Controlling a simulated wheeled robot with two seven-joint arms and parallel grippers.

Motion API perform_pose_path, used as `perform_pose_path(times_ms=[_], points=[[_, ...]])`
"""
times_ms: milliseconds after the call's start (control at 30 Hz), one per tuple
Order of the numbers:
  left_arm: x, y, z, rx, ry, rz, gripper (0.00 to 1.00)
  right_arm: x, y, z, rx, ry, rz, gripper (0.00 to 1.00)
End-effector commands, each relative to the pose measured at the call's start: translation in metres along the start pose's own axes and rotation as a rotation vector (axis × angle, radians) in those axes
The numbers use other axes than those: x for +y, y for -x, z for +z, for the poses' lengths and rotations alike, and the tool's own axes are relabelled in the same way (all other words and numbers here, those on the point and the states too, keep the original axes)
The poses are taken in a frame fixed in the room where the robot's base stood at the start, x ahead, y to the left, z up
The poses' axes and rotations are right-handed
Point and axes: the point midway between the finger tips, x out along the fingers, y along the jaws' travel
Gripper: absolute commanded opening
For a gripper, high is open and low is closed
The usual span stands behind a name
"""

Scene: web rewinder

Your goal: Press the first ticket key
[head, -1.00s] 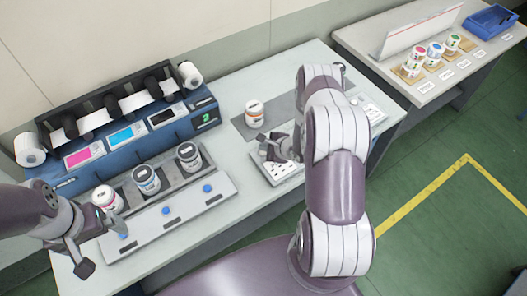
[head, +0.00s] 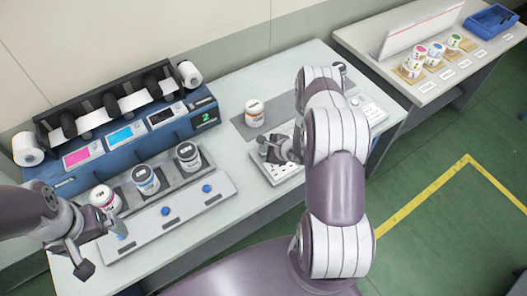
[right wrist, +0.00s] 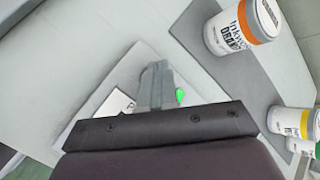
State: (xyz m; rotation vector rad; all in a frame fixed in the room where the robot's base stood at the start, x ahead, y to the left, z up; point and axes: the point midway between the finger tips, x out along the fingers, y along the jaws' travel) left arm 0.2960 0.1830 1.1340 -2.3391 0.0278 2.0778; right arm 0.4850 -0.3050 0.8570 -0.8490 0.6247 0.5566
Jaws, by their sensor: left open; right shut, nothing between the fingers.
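The ticket key panel (head: 287,174) is a pale plate with small dark marks on the table in front of my right arm. My right gripper (head: 268,152) is shut and empty over the panel's back left part. In the right wrist view its closed fingers (right wrist: 155,85) point down at the panel (right wrist: 98,98), and a green spot (right wrist: 180,96) shows beside them. The fingers and the wrist hide most keys, and I cannot tell whether the tips touch one. My left gripper (head: 84,255) is open in front of the pink-banded can (head: 102,199).
The blue rewinder (head: 135,135) stands at the back left with rolls, colored screens and a green digit. Cans stand in a tray before blue knobs (head: 165,211). An orange-banded can (head: 254,113) stands behind the panel. A side table (head: 400,82) holds more cans and a blue bin (head: 490,19).

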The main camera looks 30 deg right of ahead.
Motion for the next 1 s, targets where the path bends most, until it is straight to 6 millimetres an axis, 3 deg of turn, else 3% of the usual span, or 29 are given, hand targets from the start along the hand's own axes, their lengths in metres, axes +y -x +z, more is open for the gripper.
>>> perform_pose_path(times_ms=[433,767,1000], points=[[0.0,-0.001,0.0,0.0,0.0,0.0,1.0,0.001,-0.001,-0.001,0.0,0.0,0.001,0.0],[0.0,0.012,-0.002,0.0,0.0,0.0,1.0,-0.007,0.01,0.007,0.0,0.0,0.001,0.0],[0.0,0.011,-0.001,0.0,0.0,0.0,1.0,-0.007,0.01,0.007,0.0,0.0,0.001,0.0]])
